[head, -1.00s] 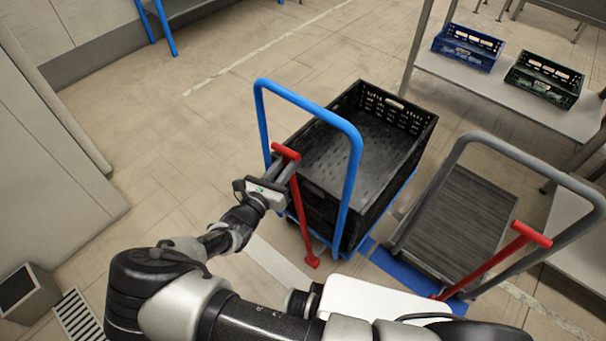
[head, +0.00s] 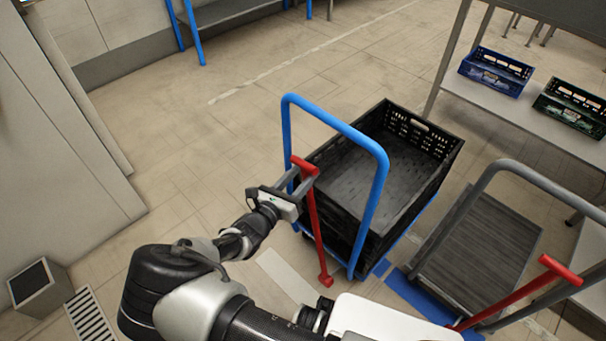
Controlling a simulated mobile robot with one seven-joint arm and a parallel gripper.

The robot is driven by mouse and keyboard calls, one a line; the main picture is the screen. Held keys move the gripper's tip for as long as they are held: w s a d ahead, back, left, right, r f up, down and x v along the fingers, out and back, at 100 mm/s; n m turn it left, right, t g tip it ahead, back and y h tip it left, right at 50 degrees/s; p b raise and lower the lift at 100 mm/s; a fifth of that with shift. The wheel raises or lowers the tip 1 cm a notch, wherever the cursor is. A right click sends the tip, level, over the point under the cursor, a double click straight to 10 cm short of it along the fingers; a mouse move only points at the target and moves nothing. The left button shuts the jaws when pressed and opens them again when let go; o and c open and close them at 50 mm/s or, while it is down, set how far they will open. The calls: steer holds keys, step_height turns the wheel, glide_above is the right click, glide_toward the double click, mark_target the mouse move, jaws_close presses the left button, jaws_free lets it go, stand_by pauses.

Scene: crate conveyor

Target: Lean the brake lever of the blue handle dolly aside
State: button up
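The blue handle dolly's tall blue handle (head: 378,195) stands in the middle of the head view. Its red brake lever (head: 315,235) rises in front of the handle's left side, nearly upright, with a short crossbar on top. My gripper (head: 307,176) is at the upper end of the lever, just under the crossbar. Its two fingers are apart, with the lever's shaft seemingly between them. I cannot tell whether either finger touches the lever. A black crate (head: 436,165) sits on the dolly and hides most of its deck.
A grey handle dolly (head: 480,235) with its own red lever (head: 505,292) stands close on the right, its deck empty. A shelf (head: 505,105) with blue and dark green crates stands behind it. The floor (head: 190,165) to the left is open.

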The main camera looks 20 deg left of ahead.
steer(key=f+p+v, duration=0.1)
steer(key=p+v, duration=0.1)
steer(key=v, duration=1.5)
steer(key=shift+s+r, duration=0.25)
steer(key=shift+r, duration=0.15)
